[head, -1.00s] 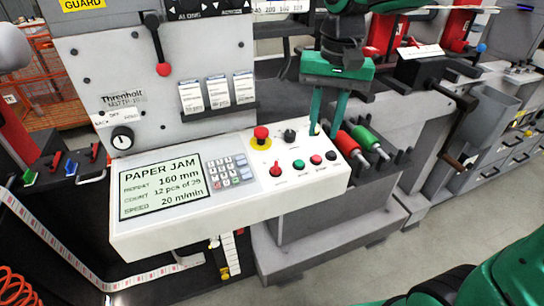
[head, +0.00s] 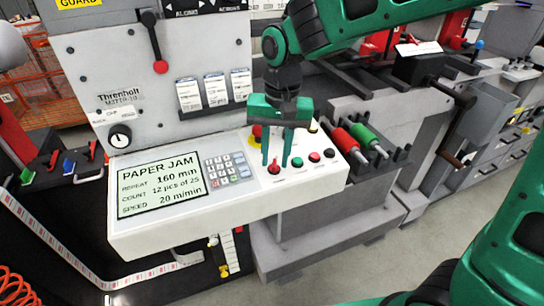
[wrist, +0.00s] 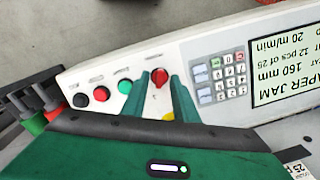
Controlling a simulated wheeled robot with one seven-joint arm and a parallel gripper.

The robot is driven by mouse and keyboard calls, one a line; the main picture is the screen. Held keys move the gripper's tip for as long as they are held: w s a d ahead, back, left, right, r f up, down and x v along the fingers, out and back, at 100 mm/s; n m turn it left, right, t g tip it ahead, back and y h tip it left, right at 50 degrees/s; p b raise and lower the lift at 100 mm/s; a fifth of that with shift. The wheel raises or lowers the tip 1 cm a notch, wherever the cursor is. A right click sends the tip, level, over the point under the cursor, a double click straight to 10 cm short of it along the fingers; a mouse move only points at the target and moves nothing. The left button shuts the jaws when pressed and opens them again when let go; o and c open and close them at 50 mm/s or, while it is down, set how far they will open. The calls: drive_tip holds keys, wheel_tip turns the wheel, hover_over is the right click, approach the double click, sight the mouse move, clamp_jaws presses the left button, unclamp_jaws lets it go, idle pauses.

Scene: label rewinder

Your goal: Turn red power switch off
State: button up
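The red rotary switch (head: 274,168) is on the white control panel (head: 170,228), left of a green button (head: 298,162) in the head view. In the wrist view the red switch (wrist: 158,74) shows between my fingertips. My gripper (head: 275,161) points down over the panel, its fingers apart and empty. In the wrist view its two green fingers (wrist: 159,82) lie to either side of the switch, with a visible gap. I cannot tell whether they are down at the knob's height. The small label by the switch is too blurred to read.
A red button (head: 314,157) and a black button (head: 329,153) sit right of the green one. A yellow-based stop button (head: 257,131) is partly hidden behind my gripper. A keypad (head: 228,168) and a "PAPER JAM" screen (head: 160,185) are to the left.

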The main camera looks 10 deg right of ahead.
drive_tip(key=shift+f, duration=0.45)
clamp_jaws()
drive_tip(key=shift+a, duration=0.3)
drive_tip(key=shift+d, duration=0.2)
drive_tip(key=shift+n, duration=0.9)
drive_tip(key=n, duration=0.4)
drive_tip(key=shift+r+h, duration=0.1)
drive_tip(key=shift+h, duration=0.3)
drive_tip(key=shift+n+h, duration=0.3)
drive_tip(key=shift+n, duration=1.8)
